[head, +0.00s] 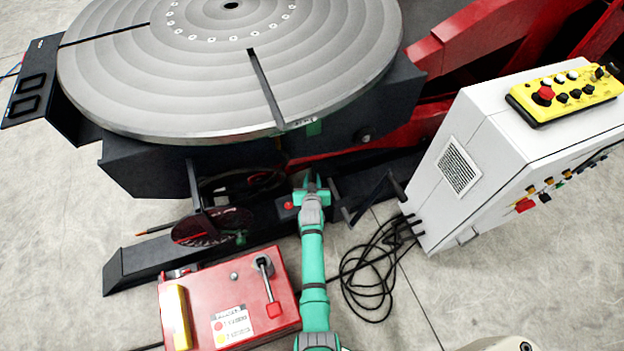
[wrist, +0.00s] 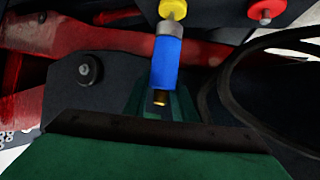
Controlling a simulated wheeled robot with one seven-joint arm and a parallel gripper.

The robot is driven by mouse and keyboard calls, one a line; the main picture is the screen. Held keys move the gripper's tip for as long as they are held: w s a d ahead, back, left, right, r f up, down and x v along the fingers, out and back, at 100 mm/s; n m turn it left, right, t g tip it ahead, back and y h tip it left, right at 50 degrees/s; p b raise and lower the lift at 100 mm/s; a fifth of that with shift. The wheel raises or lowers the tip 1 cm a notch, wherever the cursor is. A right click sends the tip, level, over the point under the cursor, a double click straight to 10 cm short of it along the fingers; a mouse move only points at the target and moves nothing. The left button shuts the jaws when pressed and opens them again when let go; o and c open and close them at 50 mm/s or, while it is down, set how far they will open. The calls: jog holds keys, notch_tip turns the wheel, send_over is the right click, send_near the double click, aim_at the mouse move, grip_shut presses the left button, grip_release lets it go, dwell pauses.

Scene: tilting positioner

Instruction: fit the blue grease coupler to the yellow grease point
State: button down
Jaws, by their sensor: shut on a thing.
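The blue grease coupler (wrist: 166,64) stands out beyond the green fingers of my gripper (wrist: 162,106) in the wrist view, with a grey collar at its far end and a brass end at the near one. My gripper is shut on it. The yellow grease point (wrist: 173,8) is at the top edge of the wrist view, right beyond the grey collar. Collar and point meet in the picture; I cannot tell whether they touch or are fitted. In the head view my gripper (head: 312,184) is at the dark base under the round table, and the coupler and yellow point are hidden.
A red grease point (wrist: 266,11) is right of the yellow one. A black hose (wrist: 225,85) curves close by on the right. A dark plate with a bolt (wrist: 89,69) is on the left. The grey round table (head: 230,75) overhangs. A red box (head: 215,285) stands left of my arm.

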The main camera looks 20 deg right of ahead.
jog(key=shift+f, duration=1)
jog(key=c, duration=1.4)
grip_release()
jog(key=v, duration=1)
jog(key=shift+s+a+r, duration=0.1)
jog(key=shift+s+r, duration=0.05)
jog(key=shift+s, duration=0.1)
